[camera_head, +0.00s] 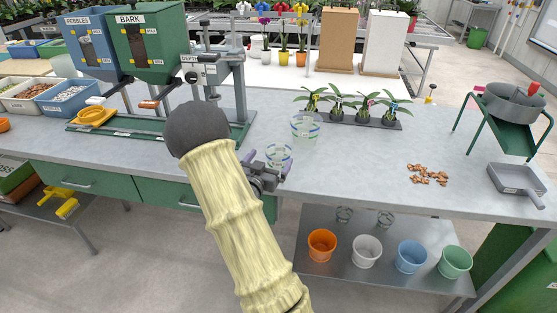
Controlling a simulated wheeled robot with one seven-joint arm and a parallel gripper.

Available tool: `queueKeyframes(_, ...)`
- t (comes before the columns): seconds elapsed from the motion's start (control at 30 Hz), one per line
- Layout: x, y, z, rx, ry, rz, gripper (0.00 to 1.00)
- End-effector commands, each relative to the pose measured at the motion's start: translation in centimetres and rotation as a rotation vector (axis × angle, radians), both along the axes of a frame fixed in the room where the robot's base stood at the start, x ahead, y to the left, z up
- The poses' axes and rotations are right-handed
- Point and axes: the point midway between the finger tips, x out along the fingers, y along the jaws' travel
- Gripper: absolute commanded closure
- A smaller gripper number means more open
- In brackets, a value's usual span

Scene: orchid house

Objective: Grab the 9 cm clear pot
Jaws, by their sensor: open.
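Two clear pots stand on the grey bench near the middle of the head view. One clear pot (279,153) with blue bands is right by my gripper (268,166). A larger-looking clear pot (305,128) with a blue rim and a greenish tint stands behind it to the right. I cannot read a size on either pot. My gripper is open at the near edge of the bench. Its fingertips overlap the lower part of the nearer pot in the picture. Whether they touch it or reach around it, I cannot tell. My arm hides the bench to the left.
A black tray with small orchids (364,124) stands behind the pots. The bark and pebble hoppers (146,45) are at the left. Bark pieces (428,175) lie at the right. Coloured pots (411,257) and two small clear pots (385,219) are on the lower shelf.

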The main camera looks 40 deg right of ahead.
Motion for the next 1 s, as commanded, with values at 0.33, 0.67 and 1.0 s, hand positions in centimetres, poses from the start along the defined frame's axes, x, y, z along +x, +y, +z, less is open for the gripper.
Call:
queueKeyframes(0.33, 1.8, -4.2, 0.1, -0.001, 0.000, -0.003, 0.00)
queueKeyframes(0.67, 2.0, -4.5, 0.0, -0.001, 0.000, -0.001, 0.00)
queueKeyframes(1.0, 2.0, -4.5, 0.0, -0.001, 0.000, -0.001, 0.16)
